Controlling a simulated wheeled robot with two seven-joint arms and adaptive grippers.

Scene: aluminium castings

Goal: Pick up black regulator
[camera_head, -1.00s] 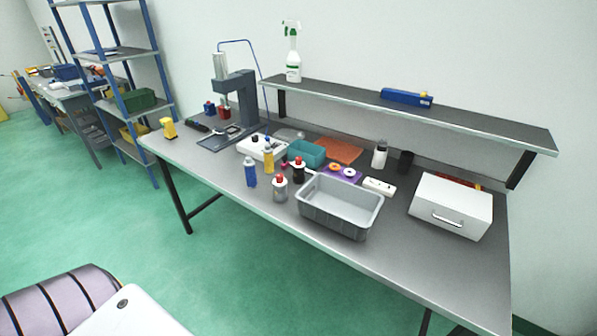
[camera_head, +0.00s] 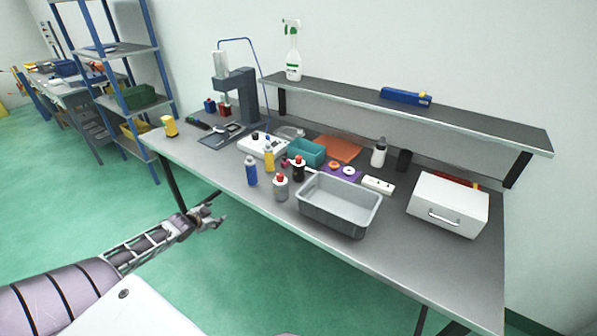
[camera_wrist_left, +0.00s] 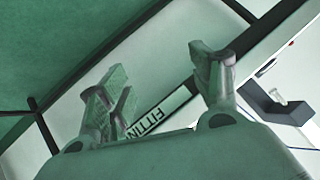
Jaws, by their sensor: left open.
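I cannot tell for certain which item is the black regulator. Dark candidates on the workbench are a small black piece with a red top (camera_head: 298,170) behind the grey bin, a plain black cylinder (camera_head: 404,160) at the back right, and a dark item (camera_head: 199,123) left of the press. My left gripper (camera_head: 217,216) is open and empty, over the floor in front of the bench's left part, apart from everything on it. Its spread fingers also show in the left wrist view (camera_wrist_left: 156,62). My right gripper is not in view.
On the workbench (camera_head: 410,272) stand a grey bin (camera_head: 335,220), a white drawer box (camera_head: 448,208), a blue bottle (camera_head: 251,172), a grey red-capped bottle (camera_head: 281,188) and a press (camera_head: 240,95). A raised shelf (camera_head: 460,119) runs along the back. The front right bench top is clear.

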